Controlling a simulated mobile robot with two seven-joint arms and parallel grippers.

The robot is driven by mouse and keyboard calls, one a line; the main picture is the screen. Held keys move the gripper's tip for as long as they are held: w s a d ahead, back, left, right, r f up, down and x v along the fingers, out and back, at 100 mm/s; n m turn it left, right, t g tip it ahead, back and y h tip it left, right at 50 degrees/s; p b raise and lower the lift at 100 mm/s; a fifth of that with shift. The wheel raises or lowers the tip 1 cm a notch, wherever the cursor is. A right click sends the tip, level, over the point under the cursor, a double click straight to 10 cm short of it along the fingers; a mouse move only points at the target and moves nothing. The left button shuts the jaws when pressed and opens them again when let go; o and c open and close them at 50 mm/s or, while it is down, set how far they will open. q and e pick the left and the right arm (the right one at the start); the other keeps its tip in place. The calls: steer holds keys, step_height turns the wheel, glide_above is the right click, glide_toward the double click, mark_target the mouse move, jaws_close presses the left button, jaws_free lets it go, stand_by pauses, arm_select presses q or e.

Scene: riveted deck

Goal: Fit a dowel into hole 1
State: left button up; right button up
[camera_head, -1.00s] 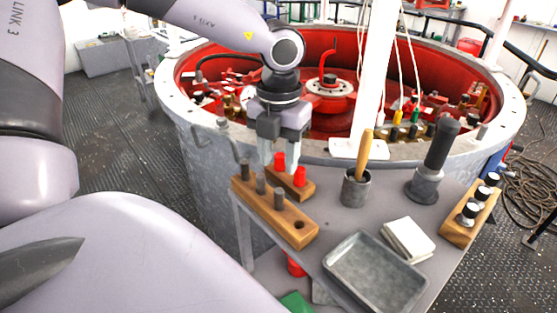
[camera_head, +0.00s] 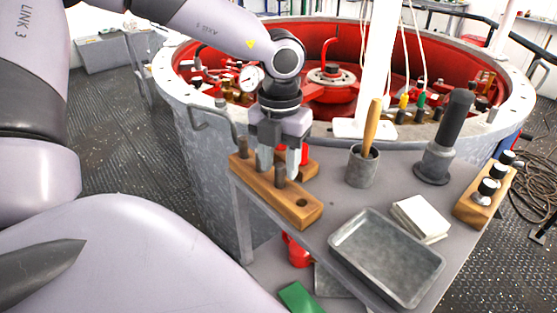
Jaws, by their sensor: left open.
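A wooden block (camera_head: 262,186) lies along the left edge of the grey work table. Red dowels (camera_head: 304,153) stand in a second wooden block (camera_head: 310,168) just behind, partly covered by the gripper. My right gripper is out of view.
A grey tray (camera_head: 339,243), a white stack of pads (camera_head: 419,217), a cup (camera_head: 362,169) with a wooden handle, and a dark upright tool (camera_head: 436,153) stand to the right. A block with black-topped knobs (camera_head: 470,211) is at the right edge. The big round housing (camera_head: 207,155) rises behind.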

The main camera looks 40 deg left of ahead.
arm_select(q)
jaws_close()
steer(key=shift+r, duration=0.15)
steer(key=shift+r+p, duration=1.4)
steer(key=shift+r, duration=1.2)
